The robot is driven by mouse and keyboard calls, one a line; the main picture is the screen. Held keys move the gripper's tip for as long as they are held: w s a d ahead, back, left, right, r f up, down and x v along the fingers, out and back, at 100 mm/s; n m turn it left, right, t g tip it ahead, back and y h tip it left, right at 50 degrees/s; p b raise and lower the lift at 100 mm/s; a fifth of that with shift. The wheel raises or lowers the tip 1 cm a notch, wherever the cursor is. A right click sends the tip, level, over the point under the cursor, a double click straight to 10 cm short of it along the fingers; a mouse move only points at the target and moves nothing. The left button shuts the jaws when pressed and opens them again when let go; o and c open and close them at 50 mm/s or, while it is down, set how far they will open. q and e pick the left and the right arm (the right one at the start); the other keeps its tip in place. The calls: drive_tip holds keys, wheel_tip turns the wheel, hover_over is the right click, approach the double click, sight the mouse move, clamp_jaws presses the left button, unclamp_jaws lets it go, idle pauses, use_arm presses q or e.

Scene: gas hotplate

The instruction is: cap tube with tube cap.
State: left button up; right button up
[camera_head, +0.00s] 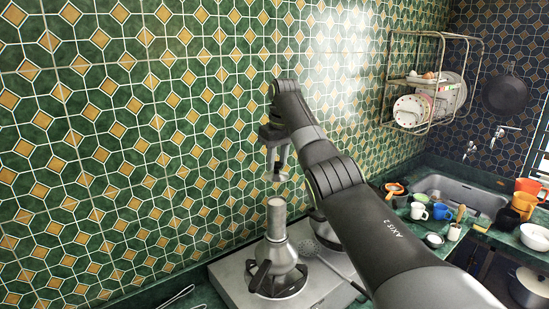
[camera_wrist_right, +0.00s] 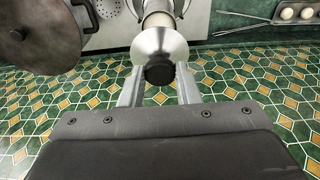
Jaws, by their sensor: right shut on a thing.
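The tube (camera_head: 277,217) is a grey metal cylinder standing upright above a wider flared metal base on the hotplate. My right gripper (camera_head: 277,162) is above it, pointing down. It is shut on the tube cap (camera_head: 277,178), which hangs a little above the tube's top with a gap between. In the right wrist view my right gripper (camera_wrist_right: 160,88) holds the cap by a dark knob; the cap (camera_wrist_right: 158,45) has a silver flared skirt. Part of the tube (camera_wrist_right: 158,19) shows beyond it, and its top is hidden there. My left gripper is not in view.
The hotplate (camera_head: 232,284) carries a burner under the tube's base. A round brown pan or lid (camera_wrist_right: 40,35) shows in the wrist view. A sink (camera_head: 458,194) and several cups are at right; a tiled wall (camera_head: 130,130) stands behind.

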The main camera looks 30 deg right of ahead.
sight(279, 164)
drive_tip(key=shift+s+r, duration=0.2)
drive_tip(key=shift+s, duration=0.25)
drive_tip(key=shift+w+f, duration=0.1)
drive_tip(key=shift+f, duration=0.1)
drive_tip(key=shift+w+f, duration=0.25)
drive_tip(key=shift+f, duration=0.05)
wheel_tip(279, 164, down, 2)
drive_tip(key=shift+w+f+b, duration=0.1)
drive_tip(key=shift+w+b, duration=0.05)
drive_tip(key=shift+b, duration=0.7)
drive_tip(key=shift+f, duration=0.3)
drive_tip(key=shift+f+b, duration=0.4)
drive_tip(key=shift+b, duration=0.05)
drive_tip(key=shift+f+b, duration=0.35)
drive_tip(key=shift+f, duration=0.5)
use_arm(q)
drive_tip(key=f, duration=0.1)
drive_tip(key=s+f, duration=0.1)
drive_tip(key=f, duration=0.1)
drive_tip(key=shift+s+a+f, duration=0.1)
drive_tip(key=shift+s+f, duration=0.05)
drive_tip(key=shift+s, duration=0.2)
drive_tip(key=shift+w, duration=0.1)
use_arm(e)
drive_tip(key=shift+r, duration=0.1)
